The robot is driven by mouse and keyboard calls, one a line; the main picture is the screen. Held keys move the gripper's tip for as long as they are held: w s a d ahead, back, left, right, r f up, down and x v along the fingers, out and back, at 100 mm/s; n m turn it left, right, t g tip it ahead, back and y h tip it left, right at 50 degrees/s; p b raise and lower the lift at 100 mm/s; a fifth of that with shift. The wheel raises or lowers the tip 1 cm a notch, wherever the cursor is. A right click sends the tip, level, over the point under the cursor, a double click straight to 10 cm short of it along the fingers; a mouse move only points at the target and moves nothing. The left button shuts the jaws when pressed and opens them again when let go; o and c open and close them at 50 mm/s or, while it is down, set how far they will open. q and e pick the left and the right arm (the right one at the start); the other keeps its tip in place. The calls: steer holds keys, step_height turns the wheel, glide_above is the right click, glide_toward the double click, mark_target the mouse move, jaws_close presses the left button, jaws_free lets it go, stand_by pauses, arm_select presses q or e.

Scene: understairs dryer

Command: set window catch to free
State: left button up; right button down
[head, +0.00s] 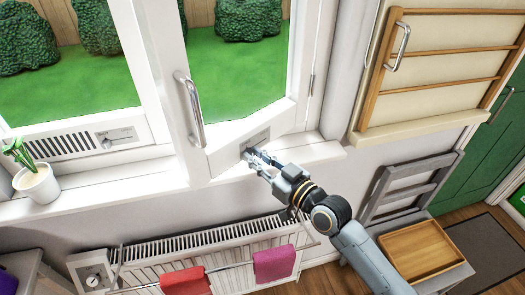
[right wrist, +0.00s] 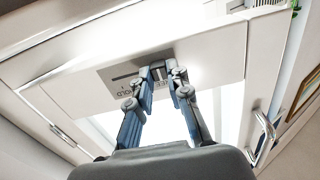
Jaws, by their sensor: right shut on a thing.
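The window catch (head: 256,139) is a small grey plate on the bottom rail of the open right-hand window sash (head: 220,155). In the right wrist view the catch plate (right wrist: 122,83) shows a dark slot and lettering. My right gripper (head: 250,157) reaches up from the lower right to the catch. Its fingertips (right wrist: 163,75) are shut on the catch's small slider, which they mostly hide. My left gripper is out of view.
A metal handle (head: 190,108) stands on the sash's left edge. A potted plant (head: 38,183) is on the sill at left. Below are a radiator (head: 215,247) and rail with red and pink cloths. A wooden tray (head: 418,250) lies at lower right.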

steer(key=shift+s+a, duration=0.1)
steer(key=c, duration=1.2)
jaws_free()
steer(key=shift+s+a, duration=0.1)
steer(key=v, duration=1.2)
